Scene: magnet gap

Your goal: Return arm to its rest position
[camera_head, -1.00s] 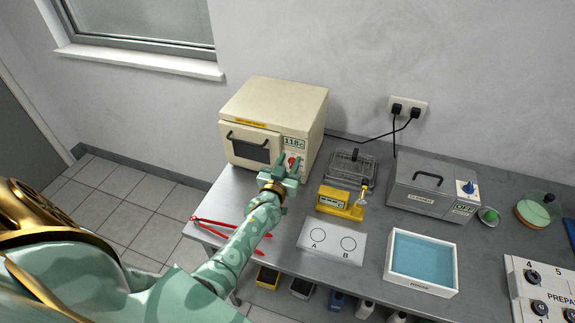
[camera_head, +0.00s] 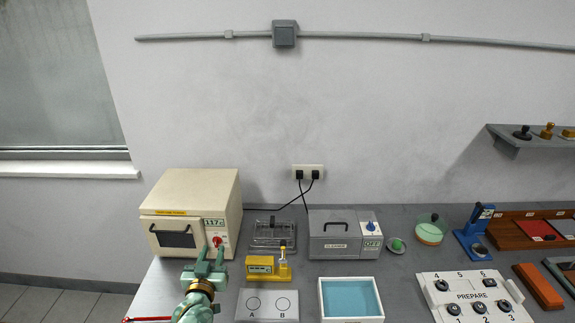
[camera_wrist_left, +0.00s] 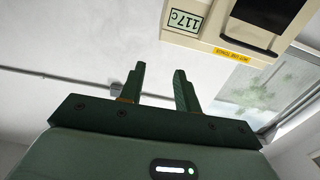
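My left gripper (camera_head: 210,262) is green with a gold ring at the wrist. It is in front of the cream oven (camera_head: 190,190), just below the red knob (camera_head: 217,241). In the left wrist view its two fingers (camera_wrist_left: 158,92) stand apart with nothing between them. The oven display (camera_head: 214,222) reads about 117 °C, and it also shows in the left wrist view (camera_wrist_left: 184,19). Whether the fingers touch the oven front cannot be told from the head view. My right gripper is not in view.
On the grey bench stand a wire basket (camera_head: 272,233), a yellow device (camera_head: 268,267), a white A/B plate (camera_head: 267,305), a grey cleaner (camera_head: 345,236) and a blue-filled tray (camera_head: 322,300). A numbered PREPARE panel (camera_head: 471,296) and a blue stand (camera_head: 474,232) are to the right.

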